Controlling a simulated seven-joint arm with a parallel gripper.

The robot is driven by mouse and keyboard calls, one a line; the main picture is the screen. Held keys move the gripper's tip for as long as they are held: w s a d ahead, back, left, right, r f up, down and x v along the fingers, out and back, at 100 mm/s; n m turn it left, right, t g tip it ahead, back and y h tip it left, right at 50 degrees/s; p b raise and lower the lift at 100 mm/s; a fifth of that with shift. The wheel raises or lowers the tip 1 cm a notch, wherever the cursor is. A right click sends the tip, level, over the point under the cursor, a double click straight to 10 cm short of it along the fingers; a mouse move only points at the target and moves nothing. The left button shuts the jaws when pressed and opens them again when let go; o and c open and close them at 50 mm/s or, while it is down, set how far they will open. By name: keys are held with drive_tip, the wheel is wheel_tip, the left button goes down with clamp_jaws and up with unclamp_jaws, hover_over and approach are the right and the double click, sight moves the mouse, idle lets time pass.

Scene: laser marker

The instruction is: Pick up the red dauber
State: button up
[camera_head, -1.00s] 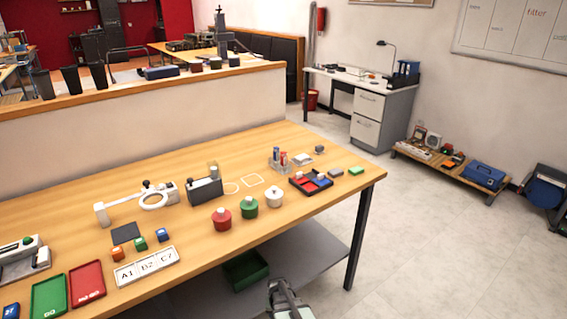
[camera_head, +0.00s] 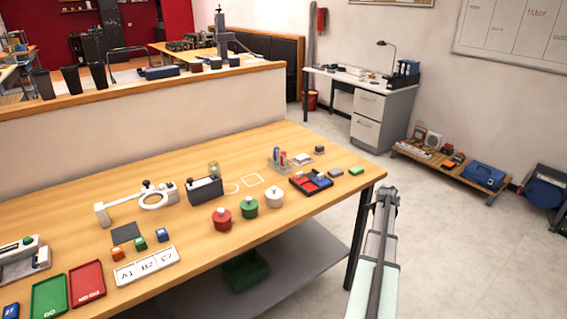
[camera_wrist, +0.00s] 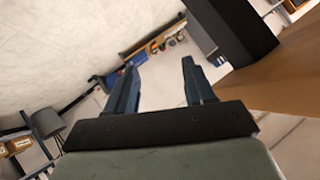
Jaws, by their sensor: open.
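Small upright red and blue sticks stand in a clear holder (camera_head: 279,166) towards the back right of the table; the red one (camera_head: 283,158) looks like the red dauber, though it is too small to be sure. My gripper (camera_head: 385,193) is off the table's right end, apart from the holder and tray. In the wrist view my gripper (camera_wrist: 158,68) is open and empty, with floor showing between its fingers. No dauber can be made out there.
Red (camera_head: 222,218), green (camera_head: 249,207) and white (camera_head: 274,197) lidded pots stand left of the tray. A black box (camera_head: 205,190) stands behind the pots.

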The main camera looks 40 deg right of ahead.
drive_tip(key=s+d+r+m+h, duration=0.2)
drive_tip(key=s+d+r, duration=0.2)
drive_tip(key=d+r, duration=0.55)
drive_tip(key=w+a+r+y, duration=0.1)
drive_tip(key=w+a+r, duration=0.1)
drive_tip(key=w, duration=0.3)
drive_tip(key=w+a+r+y, duration=0.1)
drive_tip(key=w+a+r, duration=0.2)
drive_tip(key=w, duration=0.2)
drive_tip(key=w+a+r+y, duration=0.1)
drive_tip(key=w+a+r, duration=0.1)
drive_tip(key=w, duration=0.3)
drive_tip(key=shift+w+a+r+g+y, duration=0.15)
drive_tip(key=shift+w+r+g+y, duration=0.1)
drive_tip(key=shift+g+y, duration=0.15)
drive_tip(key=w+a+r+n+g+y, duration=0.1)
drive_tip(key=w+a+r+y, duration=0.2)
drive_tip(key=w+a, duration=0.7)
drive_tip(key=n+g+y, duration=0.2)
drive_tip(key=g+y, duration=0.2)
approach(283, 152)
drive_tip(key=shift+h, duration=0.3)
drive_tip(key=f, duration=0.7)
drive_tip(key=d+f, duration=0.1)
drive_tip(key=f, duration=0.3)
drive_tip(key=shift+s+d, duration=0.1)
drive_tip(key=shift+s, duration=0.05)
drive_tip(key=shift+c, duration=0.5)
